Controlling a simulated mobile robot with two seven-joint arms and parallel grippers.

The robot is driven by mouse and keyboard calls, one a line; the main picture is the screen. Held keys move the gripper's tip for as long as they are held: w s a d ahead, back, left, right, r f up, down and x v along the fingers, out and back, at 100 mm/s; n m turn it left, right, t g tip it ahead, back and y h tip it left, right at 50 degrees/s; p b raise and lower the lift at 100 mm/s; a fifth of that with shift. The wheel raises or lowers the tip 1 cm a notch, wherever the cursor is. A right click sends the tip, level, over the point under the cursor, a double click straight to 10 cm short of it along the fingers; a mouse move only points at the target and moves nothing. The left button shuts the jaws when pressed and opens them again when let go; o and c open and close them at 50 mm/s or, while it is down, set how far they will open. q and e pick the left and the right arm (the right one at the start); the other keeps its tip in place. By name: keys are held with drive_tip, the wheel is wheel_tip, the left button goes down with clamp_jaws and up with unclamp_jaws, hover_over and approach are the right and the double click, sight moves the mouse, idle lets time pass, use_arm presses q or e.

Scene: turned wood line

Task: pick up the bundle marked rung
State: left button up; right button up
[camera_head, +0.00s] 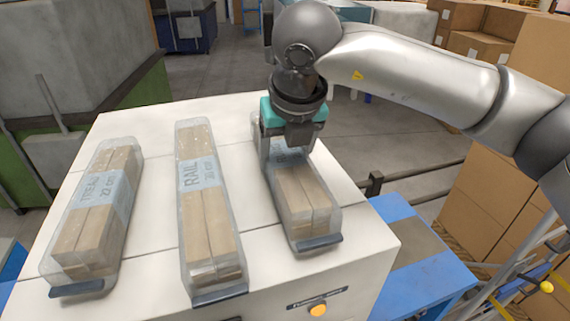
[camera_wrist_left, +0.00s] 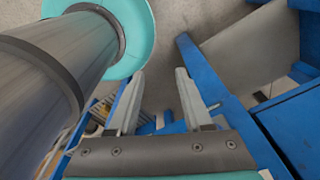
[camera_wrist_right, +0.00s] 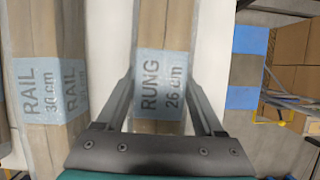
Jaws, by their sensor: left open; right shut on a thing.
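The bundle marked RUNG (camera_head: 303,199) is wooden strips in clear wrap with a pale blue label. It is the rightmost of three bundles on the white table in the head view. My right gripper (camera_head: 298,140) comes down over its far half and hides most of its label. In the right wrist view the label RUNG 26 cm (camera_wrist_right: 162,88) lies between the two fingers of the right gripper (camera_wrist_right: 164,88), which are shut on the bundle. My left gripper (camera_wrist_left: 160,78) is open and empty in the left wrist view; it is not seen in the head view.
The bundle marked RAIL (camera_head: 207,213) lies left of the rung bundle, and another labelled bundle (camera_head: 98,215) lies further left. The white table (camera_head: 155,270) has an orange button (camera_head: 318,309) on its front. A blue platform (camera_head: 425,283) and cardboard boxes (camera_head: 490,195) stand right.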

clamp_jaws()
drive_tip(key=shift+r, duration=0.1)
idle(0.5)
